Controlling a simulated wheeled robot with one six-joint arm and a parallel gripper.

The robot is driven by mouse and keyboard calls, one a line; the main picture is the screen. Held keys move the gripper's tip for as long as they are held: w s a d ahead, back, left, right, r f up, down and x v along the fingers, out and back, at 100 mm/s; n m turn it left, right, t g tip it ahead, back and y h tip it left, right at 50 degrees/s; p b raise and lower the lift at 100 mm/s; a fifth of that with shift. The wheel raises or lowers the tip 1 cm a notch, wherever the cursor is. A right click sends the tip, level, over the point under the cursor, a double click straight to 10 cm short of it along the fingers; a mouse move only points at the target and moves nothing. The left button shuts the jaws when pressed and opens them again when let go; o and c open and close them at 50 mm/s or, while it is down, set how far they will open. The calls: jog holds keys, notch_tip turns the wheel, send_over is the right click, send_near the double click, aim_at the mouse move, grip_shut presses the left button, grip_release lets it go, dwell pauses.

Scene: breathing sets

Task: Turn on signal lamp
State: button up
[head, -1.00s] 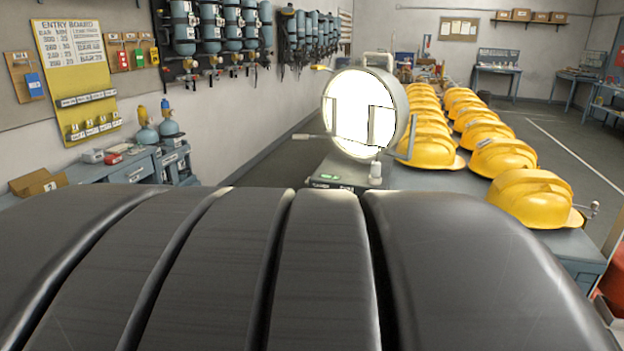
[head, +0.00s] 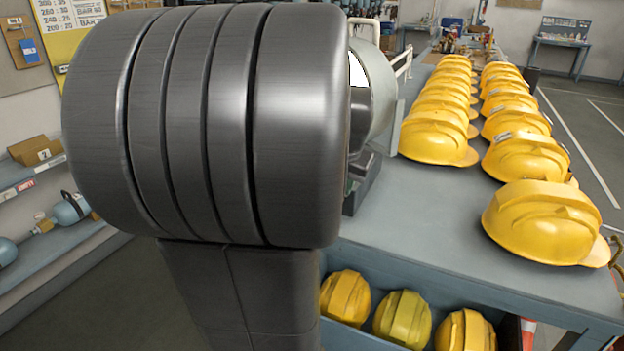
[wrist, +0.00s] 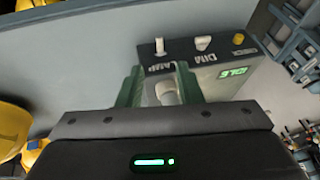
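The signal lamp (head: 376,88) stands on the bench in the head view, largely hidden behind my arm; a sliver of its face looks bright white. The wrist view shows its control box (wrist: 213,66) upside down. On it are a white switch (wrist: 160,46) by a partly covered label, a white knob (wrist: 203,43) marked DIM, a yellow button (wrist: 238,39) and a lit green display (wrist: 233,84) that seems to read IDLE. My gripper (wrist: 157,78) is open over the box's edge. A rounded white part (wrist: 168,92) shows between its green fingers; contact cannot be told.
Two rows of yellow helmets (head: 435,137) stand on the grey bench (head: 420,215), right of the lamp. More helmets (head: 402,318) sit on the shelf below. A blue cylinder (head: 70,208) lies on a shelf at left. The bench is clear between lamp and front helmets.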

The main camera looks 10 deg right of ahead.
jog(key=x, duration=1)
jog(key=shift+f, duration=0.2)
grip_shut()
